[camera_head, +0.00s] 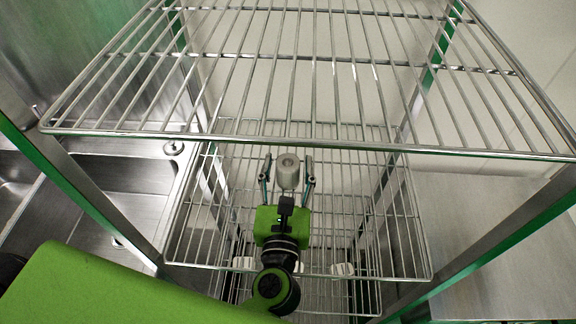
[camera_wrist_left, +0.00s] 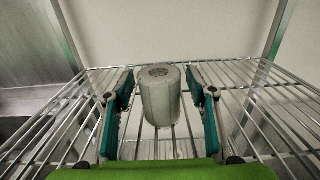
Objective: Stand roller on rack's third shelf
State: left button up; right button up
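My left gripper (camera_head: 287,166) is open around the roller, with a visible gap on each side in the left wrist view (camera_wrist_left: 160,92). Where the roller's base meets the wires is hard to make out. My right gripper is not in view.
The rack's top wire shelf (camera_head: 310,140) spans above my left gripper. Metal posts (camera_head: 515,225) stand at the sides. White pieces (camera_head: 342,269) show low in the rack. A steel sink (camera_head: 125,185) is at left, a steel surface (camera_head: 485,240) at right.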

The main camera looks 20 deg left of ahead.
aim_at(288, 175)
pick_arm(q)
jog(key=shift+r+p, duration=0.75)
jog(key=s+b, duration=0.1)
jog(key=s, duration=0.1)
jog(key=s+d+b, duration=0.1)
jog(key=s, duration=0.1)
jog(key=s+b, duration=0.2)
jog(key=shift+s+d+f, duration=0.25)
jog(key=shift+s+f, duration=0.1)
jog(key=shift+s+r, duration=0.2)
jog(key=shift+s, duration=0.15)
